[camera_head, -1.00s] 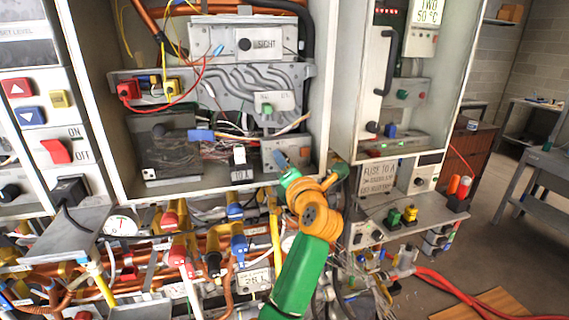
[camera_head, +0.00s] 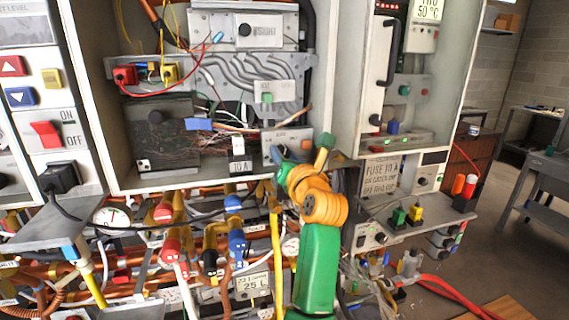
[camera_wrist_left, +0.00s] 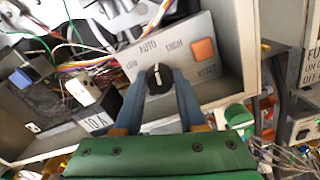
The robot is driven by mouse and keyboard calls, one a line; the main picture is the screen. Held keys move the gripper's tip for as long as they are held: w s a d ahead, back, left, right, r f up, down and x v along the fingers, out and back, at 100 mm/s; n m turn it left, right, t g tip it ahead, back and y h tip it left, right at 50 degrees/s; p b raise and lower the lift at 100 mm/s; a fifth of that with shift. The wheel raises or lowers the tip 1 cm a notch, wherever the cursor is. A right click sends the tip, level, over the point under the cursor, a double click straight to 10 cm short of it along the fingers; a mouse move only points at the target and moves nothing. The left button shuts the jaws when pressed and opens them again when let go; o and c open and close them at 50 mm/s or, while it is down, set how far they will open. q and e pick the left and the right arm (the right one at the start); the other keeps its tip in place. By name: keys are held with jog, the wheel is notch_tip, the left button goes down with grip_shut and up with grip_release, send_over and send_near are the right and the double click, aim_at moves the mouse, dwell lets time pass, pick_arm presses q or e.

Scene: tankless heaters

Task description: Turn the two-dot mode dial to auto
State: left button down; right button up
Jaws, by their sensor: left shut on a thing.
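The mode dial (camera_wrist_left: 158,79) is a black round knob with a white mark, on a grey panel (camera_wrist_left: 187,65) in the left wrist view. Its mark stands roughly upright in the picture, leaning slightly toward the word AUTO above it. My left gripper (camera_wrist_left: 158,85) is shut on the dial, with one blue-grey finger on each side. In the head view the same panel (camera_head: 291,138) is at the lower right of the open cabinet. My left gripper (camera_head: 280,155) reaches it from below there, and the dial is hidden. I cannot make out two dots. My right gripper is not in view.
An orange square button (camera_wrist_left: 204,50) sits on the panel, right of the dial. Loose wires (camera_wrist_left: 88,58) and a 10 A block (camera_wrist_left: 93,120) are to its left. The cabinet's wall (camera_wrist_left: 238,45) is close on the right. Pipes and valves (camera_head: 236,240) crowd the space below.

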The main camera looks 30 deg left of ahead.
pick_arm(q)
jog(key=shift+f+n+b, duration=0.25)
jog(key=shift+n+b, duration=0.3)
jog(key=shift+n, duration=0.25)
jog(key=c, duration=0.8)
grip_release()
jog(key=shift+o, duration=0.2)
jog(key=shift+d+r, duration=0.15)
jog(key=shift+r, duration=0.05)
jog(key=shift+s, duration=0.1)
